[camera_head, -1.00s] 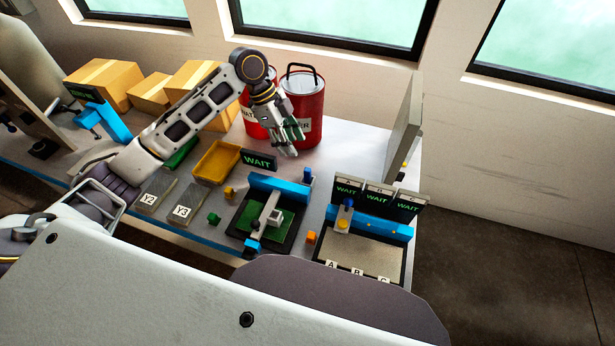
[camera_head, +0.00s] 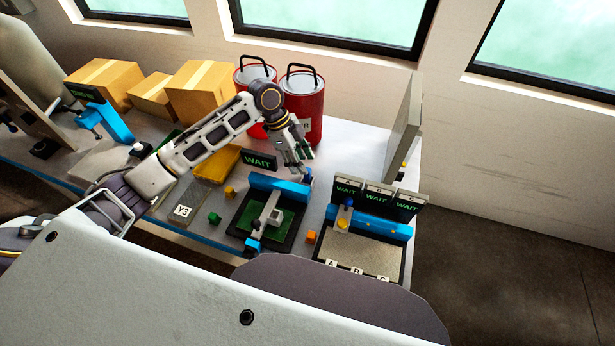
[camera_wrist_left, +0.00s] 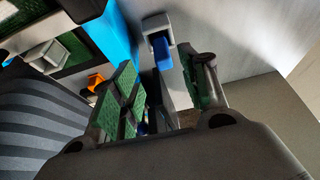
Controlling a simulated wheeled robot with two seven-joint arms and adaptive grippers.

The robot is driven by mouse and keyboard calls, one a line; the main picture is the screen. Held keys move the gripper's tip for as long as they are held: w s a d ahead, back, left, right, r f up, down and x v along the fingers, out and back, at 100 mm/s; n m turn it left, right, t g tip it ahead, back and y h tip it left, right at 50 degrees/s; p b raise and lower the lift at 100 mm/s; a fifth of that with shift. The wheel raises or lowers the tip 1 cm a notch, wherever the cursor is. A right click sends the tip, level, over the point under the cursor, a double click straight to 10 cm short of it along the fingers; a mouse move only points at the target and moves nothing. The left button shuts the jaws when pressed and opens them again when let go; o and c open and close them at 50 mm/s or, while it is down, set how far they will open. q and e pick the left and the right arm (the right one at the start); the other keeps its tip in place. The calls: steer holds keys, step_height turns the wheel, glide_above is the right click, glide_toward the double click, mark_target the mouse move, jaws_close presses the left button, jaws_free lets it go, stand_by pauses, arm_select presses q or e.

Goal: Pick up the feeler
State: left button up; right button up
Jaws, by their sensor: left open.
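A small blue piece with a pale grey part, which I take to be the feeler (camera_head: 308,175), stands on the table by the right end of the blue bar of the green-pad station. In the left wrist view a blue piece in a grey holder (camera_wrist_left: 161,48) shows just beyond the fingertips; I cannot tell for sure that it is the same piece. My left gripper (camera_head: 297,163) is open, with green finger pads, close behind the small blue piece. In the left wrist view the gripper (camera_wrist_left: 165,80) has nothing clearly held between its fingers. My right gripper is not in view.
The green-pad station (camera_head: 266,220) has a WAIT sign (camera_head: 259,162) behind it. Another station (camera_head: 362,255) with several WAIT signs stands to the right. Red cans (camera_head: 305,110), a yellow tray (camera_head: 216,165) and cardboard boxes (camera_head: 200,92) are behind and left. An orange cube (camera_head: 311,237) lies between the stations.

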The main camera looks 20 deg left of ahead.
mark_target(308, 178)
arm_select(q)
steer(key=shift+d+f, duration=0.2)
steer(key=shift+f, duration=0.25)
steer(key=x, duration=0.1)
steer(key=p+x, duration=0.1)
steer(key=shift+w+d+f, duration=0.2)
steer(key=shift+w+f, duration=0.05)
steer(key=shift+f, duration=0.1)
steer(key=shift+d+f, duration=0.2)
steer(key=shift+f, duration=0.45)
steer(key=shift+c, duration=1.2)
jaws_close()
steer(key=shift+r, duration=0.15)
